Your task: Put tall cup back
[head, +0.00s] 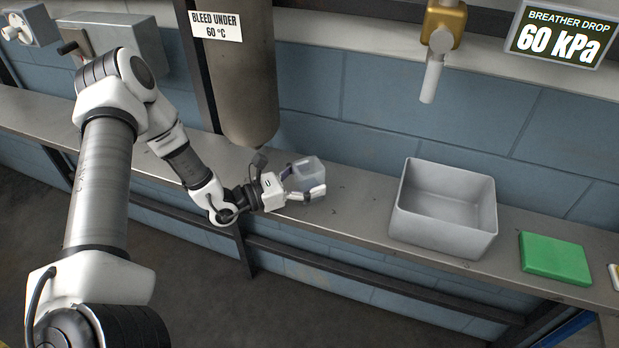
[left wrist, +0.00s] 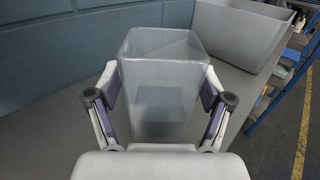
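The tall cup (left wrist: 160,85) is a clear, square-sided container that is wider at its rim. In the head view the cup (head: 309,172) is at the bench, in front of the grey cylindrical vessel. My left gripper (head: 300,181) reaches it from the left, with one finger on each side. In the left wrist view the purple pads of my left gripper (left wrist: 162,95) press against the cup's two side walls. Whether the cup's base touches the bench is hard to tell. My right gripper is in neither view.
A grey open bin (head: 444,222) stands on the narrow metal bench (head: 355,210) to the right, with a green block (head: 554,258) beyond it. The steel vessel (head: 235,75) hangs just behind my left gripper. A tap (head: 433,75) juts from the wall. Bench between cup and bin is clear.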

